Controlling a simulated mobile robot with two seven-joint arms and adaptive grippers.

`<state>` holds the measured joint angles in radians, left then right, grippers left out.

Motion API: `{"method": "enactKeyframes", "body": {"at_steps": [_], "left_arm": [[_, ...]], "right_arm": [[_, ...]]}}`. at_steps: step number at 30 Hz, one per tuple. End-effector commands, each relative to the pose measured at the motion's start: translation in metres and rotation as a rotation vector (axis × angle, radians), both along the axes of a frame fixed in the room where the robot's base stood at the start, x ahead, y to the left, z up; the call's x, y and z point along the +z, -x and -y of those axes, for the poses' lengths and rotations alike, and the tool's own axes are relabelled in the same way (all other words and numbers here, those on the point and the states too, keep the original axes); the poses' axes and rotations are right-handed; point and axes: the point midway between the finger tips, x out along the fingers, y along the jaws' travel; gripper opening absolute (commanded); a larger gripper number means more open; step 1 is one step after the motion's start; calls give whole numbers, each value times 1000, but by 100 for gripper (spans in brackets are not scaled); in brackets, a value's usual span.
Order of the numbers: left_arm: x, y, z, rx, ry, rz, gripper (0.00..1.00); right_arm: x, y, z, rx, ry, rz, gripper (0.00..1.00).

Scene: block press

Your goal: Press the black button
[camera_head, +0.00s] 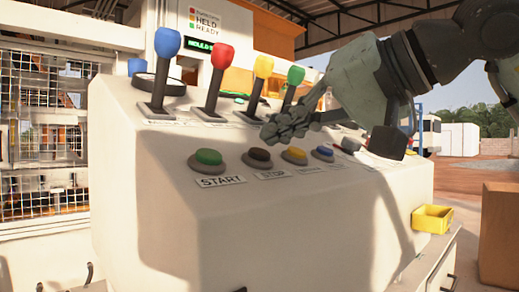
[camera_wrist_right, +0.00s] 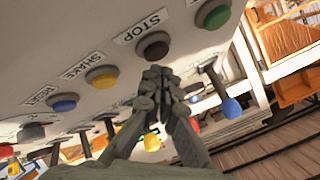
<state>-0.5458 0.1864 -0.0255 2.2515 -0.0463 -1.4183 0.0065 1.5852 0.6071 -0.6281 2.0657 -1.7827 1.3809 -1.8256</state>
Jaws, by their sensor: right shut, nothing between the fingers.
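The control panel (camera_head: 250,215) has a row of round buttons on its sloped front edge. My right gripper (camera_head: 272,132) is shut and empty. Its fingertips (camera_wrist_right: 157,74) are above and near the STOP button, apart from the dark button. My left gripper is not in view.
Green START (camera_head: 208,157), yellow (camera_head: 294,156) and blue (camera_head: 322,153) buttons share the row. Upright levers with blue (camera_head: 167,42), red (camera_head: 222,56), yellow (camera_head: 264,66) and green (camera_head: 296,75) knobs stand behind. A yellow bin (camera_head: 432,219) is at the right.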

Motion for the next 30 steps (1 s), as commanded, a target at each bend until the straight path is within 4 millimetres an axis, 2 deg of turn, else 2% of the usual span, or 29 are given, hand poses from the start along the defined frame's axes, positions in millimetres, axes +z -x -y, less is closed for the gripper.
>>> {"method": "enactKeyframes", "body": {"at_steps": [30], "left_arm": [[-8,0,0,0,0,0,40]], "right_arm": [[-9,-3,-3,0,0,0,0]]}}
